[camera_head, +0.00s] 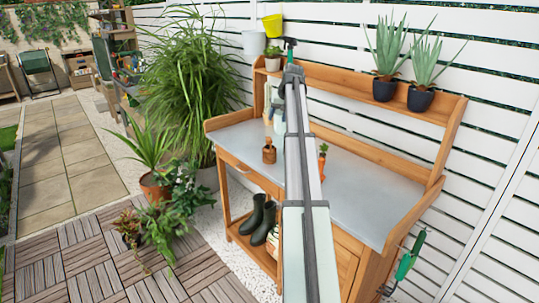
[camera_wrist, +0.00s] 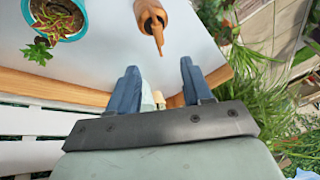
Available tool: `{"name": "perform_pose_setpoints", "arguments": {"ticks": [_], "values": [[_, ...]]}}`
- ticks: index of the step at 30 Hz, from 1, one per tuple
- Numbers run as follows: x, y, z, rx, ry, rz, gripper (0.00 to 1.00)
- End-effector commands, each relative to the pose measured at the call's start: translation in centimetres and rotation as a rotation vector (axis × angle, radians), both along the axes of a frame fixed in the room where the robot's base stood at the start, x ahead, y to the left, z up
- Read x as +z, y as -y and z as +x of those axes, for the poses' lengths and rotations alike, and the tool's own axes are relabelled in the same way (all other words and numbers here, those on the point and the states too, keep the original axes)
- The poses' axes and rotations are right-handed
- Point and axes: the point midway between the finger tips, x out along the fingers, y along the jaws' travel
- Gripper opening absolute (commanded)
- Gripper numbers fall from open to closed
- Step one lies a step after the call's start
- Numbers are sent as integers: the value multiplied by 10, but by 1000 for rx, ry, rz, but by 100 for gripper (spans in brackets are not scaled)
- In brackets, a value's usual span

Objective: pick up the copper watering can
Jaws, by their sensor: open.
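The copper watering can (camera_wrist: 150,14) shows at the top middle of the wrist view, cut by the frame edge, with its spout pointing toward my gripper. In the head view, a small copper-brown vessel that looks like this can (camera_head: 269,155) stands on the grey top of the potting bench (camera_head: 380,198), left of my arm. My gripper (camera_wrist: 158,72) is open, its two fingers well apart, with no object held. The can is beyond the fingertips and apart from them. In the head view my arm covers part of the bench, and the fingers cannot be made out.
Pale bottles (camera_head: 276,112) stand at the bench's back left. Aloe pots (camera_head: 386,89) stand on the upper shelf (camera_head: 345,88). The bench's right half is clear.

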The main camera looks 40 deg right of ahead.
Motion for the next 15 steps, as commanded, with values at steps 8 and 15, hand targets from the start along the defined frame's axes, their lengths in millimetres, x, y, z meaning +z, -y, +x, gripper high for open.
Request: {"name": "perform_pose_setpoints", "arguments": {"ticks": [8, 15], "values": [[-24, 1, 11, 1, 0, 1, 50], [-61, 3, 29, 1, 0, 1, 50]]}}
